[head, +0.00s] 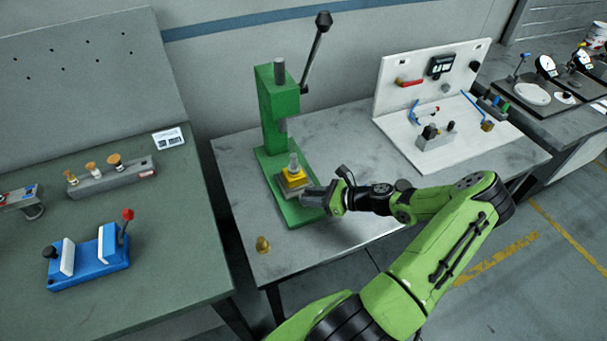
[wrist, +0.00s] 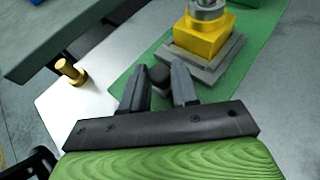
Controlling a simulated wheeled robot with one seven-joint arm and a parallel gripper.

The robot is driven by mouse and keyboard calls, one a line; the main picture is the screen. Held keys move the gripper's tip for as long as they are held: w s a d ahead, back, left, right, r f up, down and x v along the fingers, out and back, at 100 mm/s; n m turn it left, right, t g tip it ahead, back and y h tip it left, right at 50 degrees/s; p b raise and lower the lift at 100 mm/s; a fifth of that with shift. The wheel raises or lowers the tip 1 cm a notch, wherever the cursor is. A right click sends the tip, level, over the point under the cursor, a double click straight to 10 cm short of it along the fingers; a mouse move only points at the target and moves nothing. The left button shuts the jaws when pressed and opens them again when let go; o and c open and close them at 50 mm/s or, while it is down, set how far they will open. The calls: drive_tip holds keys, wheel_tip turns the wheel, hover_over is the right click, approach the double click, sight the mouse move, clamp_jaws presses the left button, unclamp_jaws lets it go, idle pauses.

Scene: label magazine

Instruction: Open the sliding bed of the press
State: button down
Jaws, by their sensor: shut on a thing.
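The green press (head: 279,110) stands on the middle table, with its green base plate reaching toward the front. Its sliding bed (wrist: 222,66) is a grey plate bearing a yellow block (head: 293,178) with a grey cylindrical part on top. A dark round knob (wrist: 160,76) is at the near side of the bed. My gripper (head: 310,196) is low over the front of the base plate. In the wrist view its two fingers (wrist: 160,85) are shut on the knob, one on each side. The link between knob and bed is partly hidden.
A small brass piece (head: 263,244) stands near the table's front left corner. The press lever (head: 316,52) is raised. A white fixture board (head: 440,135) stands to the right. A blue vise (head: 88,260) is on the left table.

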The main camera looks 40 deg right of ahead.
drive_tip(key=s, duration=0.2)
drive_tip(key=shift+s+a+p, duration=0.3)
drive_tip(key=shift+s+a, duration=0.05)
drive_tip(key=c, duration=0.9)
unclamp_jaws()
drive_tip(key=v, duration=1.6)
drive_tip(key=shift+a+f, duration=0.15)
